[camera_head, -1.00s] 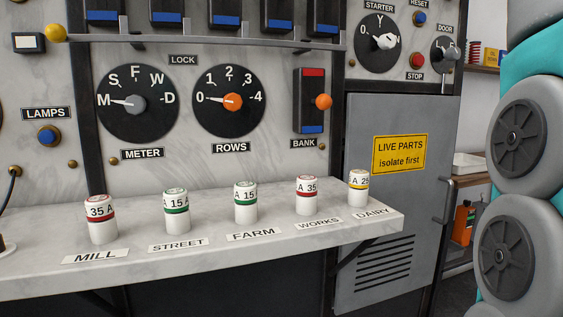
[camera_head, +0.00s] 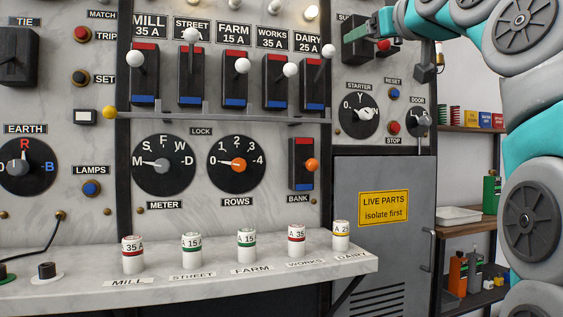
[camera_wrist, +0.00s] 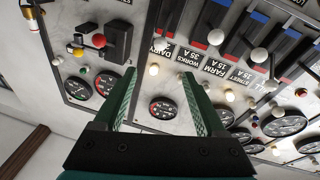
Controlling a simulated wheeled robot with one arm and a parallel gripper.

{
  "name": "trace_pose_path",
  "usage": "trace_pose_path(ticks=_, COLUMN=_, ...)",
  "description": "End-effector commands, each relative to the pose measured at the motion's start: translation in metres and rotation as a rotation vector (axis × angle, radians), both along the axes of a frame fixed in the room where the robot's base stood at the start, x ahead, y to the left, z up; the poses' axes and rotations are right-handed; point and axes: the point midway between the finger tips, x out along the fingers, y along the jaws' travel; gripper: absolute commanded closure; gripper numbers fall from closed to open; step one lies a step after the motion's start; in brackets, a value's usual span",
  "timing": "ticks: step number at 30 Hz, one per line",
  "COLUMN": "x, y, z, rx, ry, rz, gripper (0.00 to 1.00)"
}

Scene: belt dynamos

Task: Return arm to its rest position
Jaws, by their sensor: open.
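My arm reaches in from the right edge in the head view and bends over at the top. My gripper (camera_head: 357,32) is at the upper right, in front of the panel, beside a red knob (camera_head: 383,45) and partly covering a label that starts with "SU". In the wrist view my gripper (camera_wrist: 160,76) has two green fingers spread apart with nothing between them. A small round gauge (camera_wrist: 163,107) on the panel shows beyond the gap. The panel appears upside down there.
The switch panel (camera_head: 100,210) carries levers, dials and a lever rail (camera_head: 220,116). Several white fuses stand on the marble shelf (camera_head: 215,290) below. A grey cabinet door (camera_head: 385,240) is shut at right. Shelves with a white tray (camera_head: 458,215) and bottles lie behind my arm.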

Motion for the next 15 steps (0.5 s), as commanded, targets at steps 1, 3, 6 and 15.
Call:
trace_pose_path(ticks=1, x=0.002, y=0.001, z=-0.006, rx=0.003, ry=0.018, rz=0.001, gripper=0.27)
trace_pose_path(ticks=3, x=0.007, y=0.002, z=-0.015, rx=0.009, ry=0.047, rz=0.002, gripper=0.27)
trace_pose_path(ticks=6, x=0.016, y=0.003, z=-0.035, rx=0.019, ry=0.104, rz=0.002, gripper=0.27)
trace_pose_path(ticks=15, x=0.039, y=0.011, z=-0.125, rx=0.06, ry=0.345, rz=0.002, gripper=0.27)
